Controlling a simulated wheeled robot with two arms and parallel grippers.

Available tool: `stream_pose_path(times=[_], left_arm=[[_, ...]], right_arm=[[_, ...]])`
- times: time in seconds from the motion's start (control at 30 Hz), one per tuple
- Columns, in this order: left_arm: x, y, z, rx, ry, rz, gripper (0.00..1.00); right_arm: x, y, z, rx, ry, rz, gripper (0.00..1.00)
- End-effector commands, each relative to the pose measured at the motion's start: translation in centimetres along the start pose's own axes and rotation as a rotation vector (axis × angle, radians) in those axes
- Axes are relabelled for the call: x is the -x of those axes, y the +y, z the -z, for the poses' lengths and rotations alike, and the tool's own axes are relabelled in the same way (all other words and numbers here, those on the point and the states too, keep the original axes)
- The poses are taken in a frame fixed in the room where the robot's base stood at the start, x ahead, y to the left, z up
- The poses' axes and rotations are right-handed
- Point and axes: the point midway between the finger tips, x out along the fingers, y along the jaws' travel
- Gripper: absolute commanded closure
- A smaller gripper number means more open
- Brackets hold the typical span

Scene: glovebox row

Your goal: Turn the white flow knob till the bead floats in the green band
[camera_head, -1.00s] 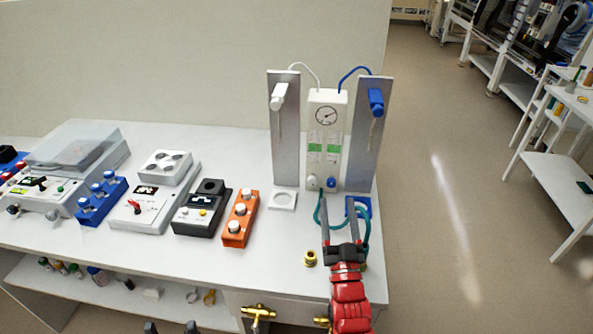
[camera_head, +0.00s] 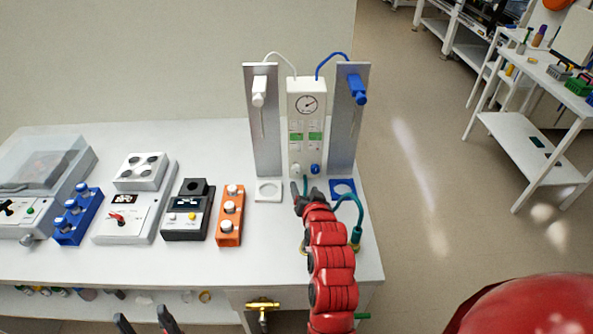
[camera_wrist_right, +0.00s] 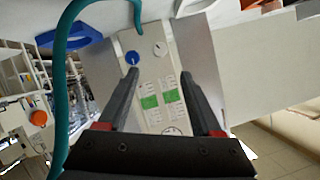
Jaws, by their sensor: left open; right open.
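The white flow knob (camera_head: 296,170) sits low on the white flow panel (camera_head: 305,95), left of the blue knob (camera_head: 315,169). In the right wrist view the panel looks upside down, with the white knob (camera_wrist_right: 160,48) right of the blue knob (camera_wrist_right: 132,58). Two tubes carry green bands (camera_wrist_right: 171,96); the bead is too small to make out. My right gripper (camera_head: 302,189) is open, just in front of the panel's foot; its fingers (camera_wrist_right: 160,72) spread either side of the white knob's line, apparently apart from it. My left gripper (camera_head: 145,318) is open and empty at the bottom edge.
Metal plates with a white valve (camera_head: 259,90) and a blue valve (camera_head: 357,88) flank the panel. A teal hose (camera_head: 355,215) loops beside my right arm. An orange box (camera_head: 230,215) and other instruments stand left on the bench. A white ring holder (camera_head: 268,190) lies near the panel.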

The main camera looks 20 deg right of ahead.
Motion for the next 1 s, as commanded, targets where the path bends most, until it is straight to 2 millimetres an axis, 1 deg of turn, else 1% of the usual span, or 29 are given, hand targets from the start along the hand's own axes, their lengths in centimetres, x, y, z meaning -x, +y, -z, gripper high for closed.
stream_pose_path(times=[0.03,0.07,0.3,0.6,0.8,1.0], left_arm=[[-0.6,0.0,0.1,0.0,0.0,0.0,0.34],[-0.7,0.0,0.1,0.0,0.0,0.0,0.34],[-1.9,-0.1,0.3,0.0,0.0,0.0,0.34],[-3.3,-0.2,0.6,0.0,0.0,0.0,0.34],[-3.9,-0.2,0.7,0.0,0.0,0.0,0.34],[-4.1,-0.2,0.7,0.0,0.0,0.0,0.34]], right_arm=[[-0.8,0.0,0.4,0.0,0.0,-0.002,0.34],[-1.2,0.0,0.5,0.0,0.002,-0.002,0.34],[-5.0,-0.1,0.4,0.001,0.001,0.0,0.34],[-9.3,-0.1,0.4,0.001,0.0,-0.001,0.34],[-11.4,-0.1,0.4,0.001,0.003,0.0,0.34],[-12.5,0.0,0.1,0.001,0.001,0.0,0.34]])
